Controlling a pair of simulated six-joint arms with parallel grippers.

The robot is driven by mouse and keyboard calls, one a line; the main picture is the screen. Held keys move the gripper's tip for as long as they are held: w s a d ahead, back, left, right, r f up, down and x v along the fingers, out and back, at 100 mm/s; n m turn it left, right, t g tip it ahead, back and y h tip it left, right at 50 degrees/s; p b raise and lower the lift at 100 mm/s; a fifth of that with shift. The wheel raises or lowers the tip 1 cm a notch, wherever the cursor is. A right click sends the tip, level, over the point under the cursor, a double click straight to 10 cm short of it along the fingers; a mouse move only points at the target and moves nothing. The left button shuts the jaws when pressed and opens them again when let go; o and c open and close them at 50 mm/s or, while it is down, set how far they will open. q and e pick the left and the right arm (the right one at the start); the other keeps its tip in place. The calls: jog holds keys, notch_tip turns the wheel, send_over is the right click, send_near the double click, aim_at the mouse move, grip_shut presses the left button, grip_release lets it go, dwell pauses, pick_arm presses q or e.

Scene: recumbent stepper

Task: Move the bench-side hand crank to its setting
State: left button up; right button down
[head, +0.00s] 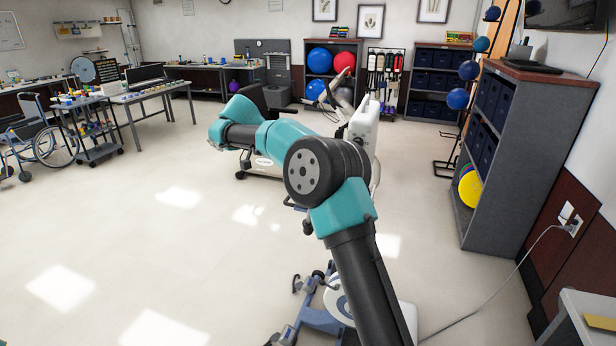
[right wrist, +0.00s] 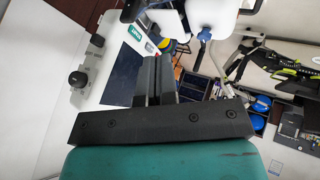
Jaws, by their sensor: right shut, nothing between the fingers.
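My right arm crosses the middle of the head view, its teal wrist at the left end; its fingers cannot be made out there. In the right wrist view my right gripper (right wrist: 157,60) is shut and empty, its black fingers pointing up in the picture. A black knob (right wrist: 78,79) sits at the left on a pale panel, apart from the fingers; I cannot tell whether it belongs to the hand crank. The white recumbent stepper (head: 363,125) stands behind my arm in the head view, partly hidden. My left gripper is not in view.
A blue-framed device (head: 320,318) with a white disc stands low, partly behind my arm. A grey shelf unit (head: 515,160) is at the right, with a cable (head: 490,308) running from the wall outlet. Open floor (head: 130,235) lies to the left.

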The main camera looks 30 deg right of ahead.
jog(key=shift+f, duration=0.1)
jog(key=s+d+f, duration=0.1)
jog(key=d+f, duration=0.1)
jog(key=d, duration=0.1)
jog(key=s+d+f, duration=0.1)
jog(key=d+f, duration=0.2)
jog(key=s+d+f, duration=0.2)
jog(key=shift+d+f, duration=0.2)
jog(key=shift+d, duration=0.2)
jog(key=shift+a, duration=0.1)
dwell(0.4)
